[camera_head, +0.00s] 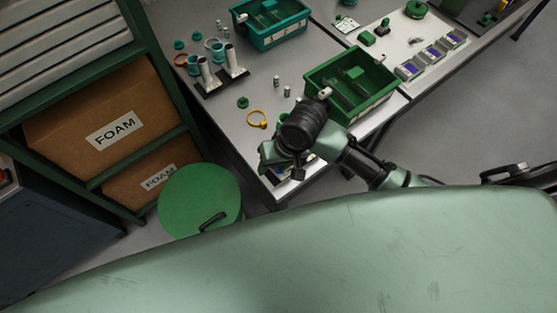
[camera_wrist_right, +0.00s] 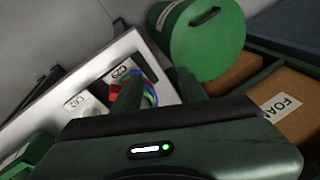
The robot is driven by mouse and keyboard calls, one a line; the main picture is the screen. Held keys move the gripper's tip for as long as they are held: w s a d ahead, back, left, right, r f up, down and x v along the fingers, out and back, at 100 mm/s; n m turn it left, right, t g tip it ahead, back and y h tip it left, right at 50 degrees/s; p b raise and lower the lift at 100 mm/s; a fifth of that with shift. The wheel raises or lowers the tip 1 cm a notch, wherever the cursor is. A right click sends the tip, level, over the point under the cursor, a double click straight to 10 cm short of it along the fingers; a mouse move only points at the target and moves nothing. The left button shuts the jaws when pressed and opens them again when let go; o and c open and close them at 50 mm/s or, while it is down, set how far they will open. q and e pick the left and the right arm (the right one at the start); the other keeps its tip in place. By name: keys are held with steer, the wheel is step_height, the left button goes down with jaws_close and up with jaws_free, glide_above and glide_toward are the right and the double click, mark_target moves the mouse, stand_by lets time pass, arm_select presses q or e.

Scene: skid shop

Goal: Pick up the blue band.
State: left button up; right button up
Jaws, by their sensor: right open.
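In the right wrist view, a thin blue band (camera_wrist_right: 150,78) curves between the fingers of my right gripper (camera_wrist_right: 158,82). It lies among red and green strands at the table's corner, and the near finger hides part of it. The fingers are apart and do not visibly hold anything. In the head view, my right gripper (camera_head: 285,163) is over the table's near corner, and its wrist hides most of what lies below. I cannot make out the blue band clearly there. My left gripper is not in view.
White posts (camera_head: 232,58) and a teal bin (camera_head: 270,43) stand farther back. A green round-topped container (camera_head: 190,190) stands beside the table, near shelved foam boxes (camera_head: 60,110).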

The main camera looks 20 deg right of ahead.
steer(key=shift+m+g+h, duration=0.6)
steer(key=shift+m, duration=0.3)
steer(key=w+d+r, duration=0.2)
steer(key=d, duration=0.1)
steer(key=shift+w+r, duration=0.1)
steer(key=shift+w, duration=0.2)
steer(key=f, duration=0.2)
steer(key=f+p, duration=0.1)
steer(key=f, duration=0.1)
steer(key=s+f, duration=0.1)
steer(key=f, duration=0.1)
steer(key=shift+a+f+p, duration=0.15)
steer(key=shift+f+p, duration=0.2)
steer(key=shift+p, duration=0.05)
steer(key=shift+w+f, duration=0.1)
steer(key=shift+f, duration=0.3)
steer(key=shift+c, duration=0.3)
jaws_close()
